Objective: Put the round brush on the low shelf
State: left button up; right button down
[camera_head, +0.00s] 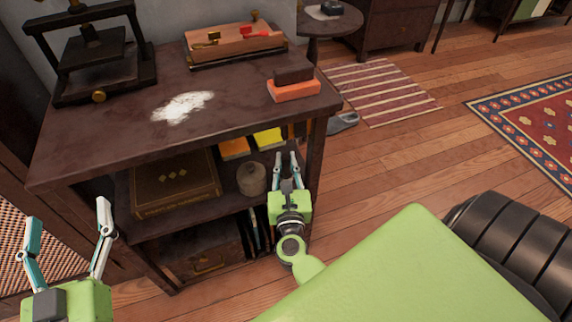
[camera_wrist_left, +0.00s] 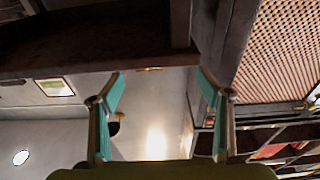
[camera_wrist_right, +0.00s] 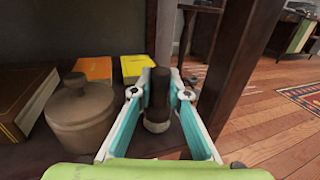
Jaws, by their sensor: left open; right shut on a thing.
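The round brush (camera_wrist_right: 158,92) shows in the right wrist view as a dark brown cylinder with a pale lower end. My right gripper (camera_wrist_right: 160,92) is shut on it and holds it roughly upright. In the head view this gripper (camera_head: 287,157) is at the right end of the open shelf (camera_head: 168,224) under the dark tabletop; the brush is not clear there. I cannot tell whether the brush touches the shelf board. My left gripper (camera_head: 68,228) is open and empty, left of the unit; its fingers are apart in the left wrist view (camera_wrist_left: 160,90).
A lidded round jar (camera_wrist_right: 82,112) stands left of the brush, beside a large brown book (camera_head: 173,182). Yellow (camera_wrist_right: 137,67) and orange (camera_wrist_right: 91,68) items lie behind. A dark post (camera_wrist_right: 232,60) stands close on the right. The tabletop has a white powdery patch (camera_head: 183,106).

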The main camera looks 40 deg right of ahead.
pick_arm(q)
jog(key=shift+r, duration=0.3)
jog(key=shift+s+r+t, duration=0.1)
jog(key=shift+r+t, duration=0.3)
jog(key=shift+r, duration=0.1)
pick_arm(e)
jog(key=shift+f, duration=0.15)
jog(key=c, duration=2)
grip_release()
pick_arm(q)
jog(key=shift+r, duration=0.15)
pick_arm(e)
jog(key=shift+o, duration=0.2)
pick_arm(q)
jog(key=shift+d, duration=0.1)
notch_tip(320, 180, down, 2)
jog(key=shift+f+g, duration=0.15)
jog(key=shift+g, duration=0.45)
pick_arm(e)
jog(key=v, duration=1.2)
